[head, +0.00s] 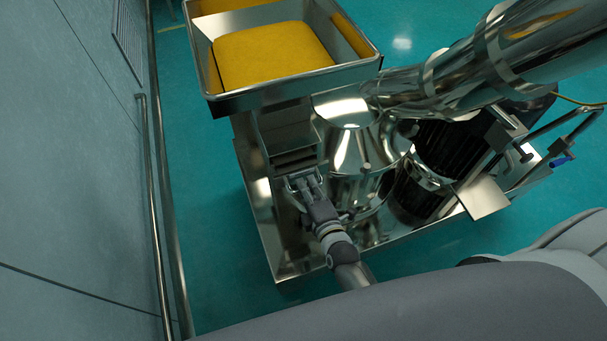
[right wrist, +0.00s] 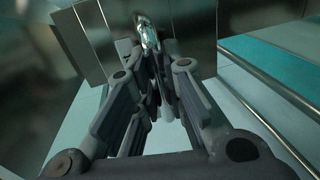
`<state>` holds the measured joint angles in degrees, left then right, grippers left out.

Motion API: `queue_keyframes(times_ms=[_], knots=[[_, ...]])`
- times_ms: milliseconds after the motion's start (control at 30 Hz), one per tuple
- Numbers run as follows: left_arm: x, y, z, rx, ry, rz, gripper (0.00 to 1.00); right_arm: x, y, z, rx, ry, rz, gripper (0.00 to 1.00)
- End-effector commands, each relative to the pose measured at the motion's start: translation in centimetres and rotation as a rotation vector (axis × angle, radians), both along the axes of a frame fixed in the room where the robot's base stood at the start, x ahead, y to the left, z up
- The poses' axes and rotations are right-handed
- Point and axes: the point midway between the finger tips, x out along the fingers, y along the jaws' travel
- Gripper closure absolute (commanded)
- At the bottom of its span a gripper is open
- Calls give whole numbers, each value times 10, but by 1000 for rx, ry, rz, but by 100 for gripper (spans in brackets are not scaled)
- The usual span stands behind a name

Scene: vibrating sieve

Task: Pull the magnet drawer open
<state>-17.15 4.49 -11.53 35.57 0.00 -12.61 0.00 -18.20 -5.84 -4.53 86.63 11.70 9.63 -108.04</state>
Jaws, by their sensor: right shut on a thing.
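The magnet drawer (head: 292,157) is in the steel housing under the hopper, left of the rounded steel vessel. My right gripper (head: 303,181) is at the drawer's front. In the right wrist view, the tips of my right gripper (right wrist: 157,55) close around the shiny drawer handle (right wrist: 148,32). The steel drawer front (right wrist: 100,35) stands behind it. The fingers hide part of the handle. I cannot tell how far out the drawer is. My left gripper is not in view.
The hopper (head: 290,92) above holds yellow material (head: 270,55). A steel vessel (head: 350,145), a dark motor (head: 450,150) and a large steel tube (head: 480,65) stand to the right. A wall with a rail (head: 155,200) runs along the left. Green floor (head: 205,220) lies between.

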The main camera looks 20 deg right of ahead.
Motion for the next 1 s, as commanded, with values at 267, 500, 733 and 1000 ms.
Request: queue_keyframes(times_ms=[267, 500, 733, 1000], knots=[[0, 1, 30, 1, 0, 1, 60, -79, -2, 0, 0, 15, 3, 100], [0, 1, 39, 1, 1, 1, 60, -126, -4, -1, 1, 12, 1, 100], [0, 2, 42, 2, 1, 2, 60, -144, -4, -2, 2, 10, 1, 100], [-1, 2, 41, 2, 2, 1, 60, -146, -4, -2, 2, 8, 1, 100]])
